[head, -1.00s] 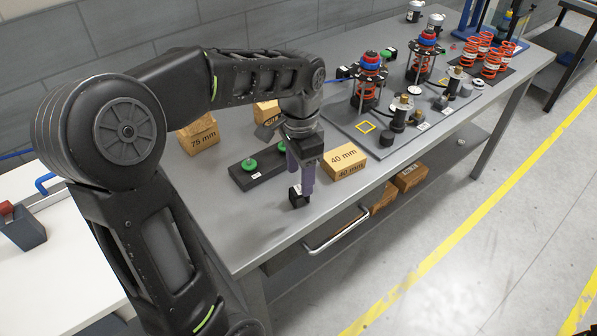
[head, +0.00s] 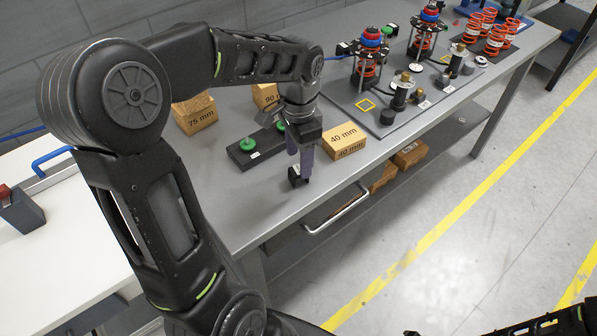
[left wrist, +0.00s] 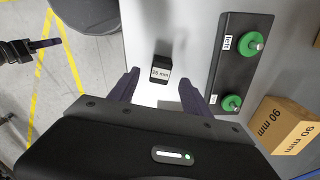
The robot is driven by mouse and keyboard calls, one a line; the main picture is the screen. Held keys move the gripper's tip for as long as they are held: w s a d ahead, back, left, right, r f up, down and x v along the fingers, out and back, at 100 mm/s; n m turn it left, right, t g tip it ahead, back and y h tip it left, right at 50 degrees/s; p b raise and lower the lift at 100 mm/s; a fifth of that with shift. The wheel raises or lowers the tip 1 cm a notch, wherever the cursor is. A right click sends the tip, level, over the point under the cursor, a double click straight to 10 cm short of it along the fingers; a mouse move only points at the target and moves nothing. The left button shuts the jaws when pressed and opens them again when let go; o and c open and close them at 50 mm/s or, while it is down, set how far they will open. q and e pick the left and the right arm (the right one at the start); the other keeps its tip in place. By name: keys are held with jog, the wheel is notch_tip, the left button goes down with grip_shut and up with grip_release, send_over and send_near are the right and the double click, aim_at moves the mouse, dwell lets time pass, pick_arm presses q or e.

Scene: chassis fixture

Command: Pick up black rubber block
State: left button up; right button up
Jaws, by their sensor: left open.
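The black rubber block (left wrist: 161,69) is small, with a white label on one face, and sits on the grey workbench. In the left wrist view it lies just beyond the fingertips, in line with the gap between them. In the head view the block (head: 294,177) is partly hidden by a finger. My left gripper (head: 304,172) is open and empty, pointing down close beside the block; its two purple fingers (left wrist: 159,80) show apart in the left wrist view. A dark gripper with a purple finger, my right one (left wrist: 38,46), shows at the left wrist view's upper left; its opening is unclear.
A black fixture (head: 243,149) with green knobs stands behind the block. Wooden blocks marked 40 mm (head: 344,142), 75 mm (head: 194,115) and 90 mm (left wrist: 285,127) stand around. A grey plate (head: 368,124) with spring assemblies is farther right. The bench's front edge is close.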

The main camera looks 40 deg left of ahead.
aim_at(298, 169)
pick_arm(q)
jog(key=shift+f+p, duration=0.6)
jog(key=shift+f, duration=2)
grip_shut()
